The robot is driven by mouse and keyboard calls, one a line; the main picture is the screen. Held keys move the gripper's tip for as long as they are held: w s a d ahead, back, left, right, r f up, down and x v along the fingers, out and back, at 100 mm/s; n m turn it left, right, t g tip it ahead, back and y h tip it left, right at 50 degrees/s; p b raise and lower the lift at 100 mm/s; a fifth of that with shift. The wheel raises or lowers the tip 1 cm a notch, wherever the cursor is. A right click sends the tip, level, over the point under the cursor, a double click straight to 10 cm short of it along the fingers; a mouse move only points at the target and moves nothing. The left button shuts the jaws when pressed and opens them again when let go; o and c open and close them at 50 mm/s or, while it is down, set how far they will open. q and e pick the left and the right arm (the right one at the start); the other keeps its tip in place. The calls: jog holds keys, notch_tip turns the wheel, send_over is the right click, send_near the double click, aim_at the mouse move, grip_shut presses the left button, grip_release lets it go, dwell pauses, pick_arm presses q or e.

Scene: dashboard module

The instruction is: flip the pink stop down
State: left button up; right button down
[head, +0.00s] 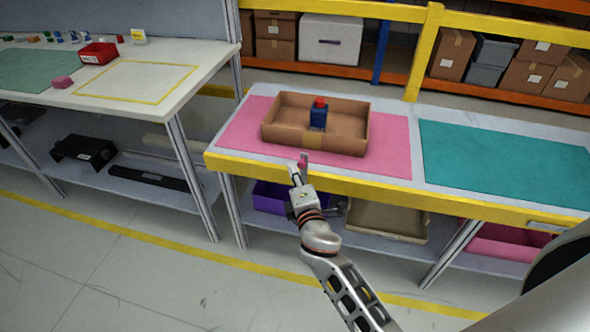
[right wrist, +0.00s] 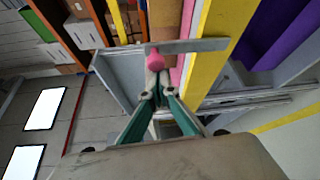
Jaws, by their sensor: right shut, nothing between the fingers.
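The pink stop (head: 301,163) is at the yellow front edge of the middle table, with a small grey plate (head: 304,157) standing up beside it. In the right wrist view the stop is a round pink knob (right wrist: 154,60) at one end of a flat grey bar (right wrist: 195,46). My right gripper (head: 294,170) is shut and empty, with its fingertips right at the stop. In the right wrist view the closed fingertips (right wrist: 155,80) point at the knob; I cannot tell whether they touch it. My left gripper is not in view.
An open cardboard box (head: 338,144) holding a blue bottle with a red cap (head: 319,115) stands on the pink mat (head: 390,155) behind the edge. A teal mat (head: 510,165) lies clear to the right. Bins sit on the lower shelf.

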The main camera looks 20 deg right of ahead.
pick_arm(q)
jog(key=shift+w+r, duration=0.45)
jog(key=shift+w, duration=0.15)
pick_arm(e)
jog(key=shift+s+d, duration=0.1)
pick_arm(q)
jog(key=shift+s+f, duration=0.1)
pick_arm(e)
jog(key=shift+d, duration=0.1)
